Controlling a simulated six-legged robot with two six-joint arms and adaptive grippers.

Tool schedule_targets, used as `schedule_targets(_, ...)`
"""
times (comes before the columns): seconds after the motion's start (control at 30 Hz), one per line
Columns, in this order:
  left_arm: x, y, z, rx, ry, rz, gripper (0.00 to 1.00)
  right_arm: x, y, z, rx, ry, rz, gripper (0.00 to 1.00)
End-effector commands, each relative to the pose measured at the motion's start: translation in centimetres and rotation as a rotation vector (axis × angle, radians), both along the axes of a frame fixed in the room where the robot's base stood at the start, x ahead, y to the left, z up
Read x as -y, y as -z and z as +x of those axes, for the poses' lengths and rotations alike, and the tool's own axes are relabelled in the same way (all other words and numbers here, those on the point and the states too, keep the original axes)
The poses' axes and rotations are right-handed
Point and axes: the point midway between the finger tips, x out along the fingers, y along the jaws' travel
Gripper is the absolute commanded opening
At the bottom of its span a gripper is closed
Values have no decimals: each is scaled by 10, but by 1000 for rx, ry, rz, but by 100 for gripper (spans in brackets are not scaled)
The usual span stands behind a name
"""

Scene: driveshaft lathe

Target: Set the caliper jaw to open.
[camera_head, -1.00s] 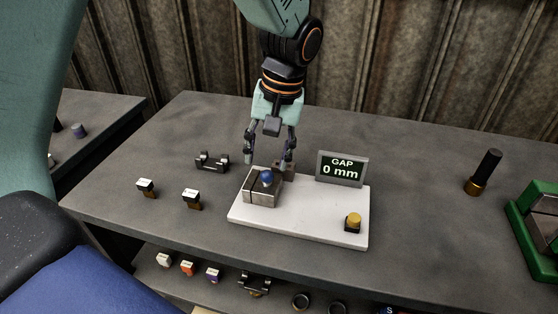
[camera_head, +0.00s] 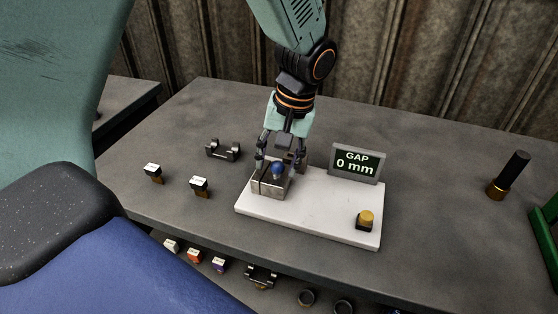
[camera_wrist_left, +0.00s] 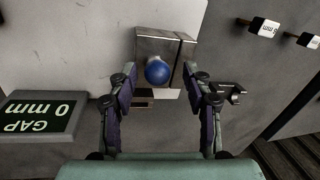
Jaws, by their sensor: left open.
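The caliper stands on a white base plate (camera_head: 320,213) on the grey bench. Its metal jaw block (camera_head: 268,188) shows a thin dark seam, and a blue ball knob (camera_head: 278,169) sits on top. The display (camera_head: 356,163) reads GAP 0 mm. My left gripper (camera_head: 281,163) is open and empty above and just behind the block, pointing down. In the left wrist view the knob (camera_wrist_left: 158,72) appears between the two spread fingers (camera_wrist_left: 163,84), near the tips. I cannot tell whether a finger touches it. My right gripper is not in view.
A yellow-topped button (camera_head: 366,218) sits at the plate's front right. Two small labelled blocks (camera_head: 199,186) and a dark bracket (camera_head: 222,151) lie left of the plate. A black cylinder with a brass foot (camera_head: 510,176) stands at right. Several small parts lie on a lower shelf.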

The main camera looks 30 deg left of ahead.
Motion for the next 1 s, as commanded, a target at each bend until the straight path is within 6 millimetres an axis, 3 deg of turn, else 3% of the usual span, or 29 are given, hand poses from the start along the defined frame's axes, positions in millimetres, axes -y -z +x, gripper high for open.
schedule_targets(0.27, 0, 2, 2, 1, 0, 0, 50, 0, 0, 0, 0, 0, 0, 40)
schedule_targets(0.87, 0, 1, 3, 0, 0, 0, 0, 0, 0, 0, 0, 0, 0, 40)
schedule_targets(1.0, 0, 1, 3, 1, 0, 0, 0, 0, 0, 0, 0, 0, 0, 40)
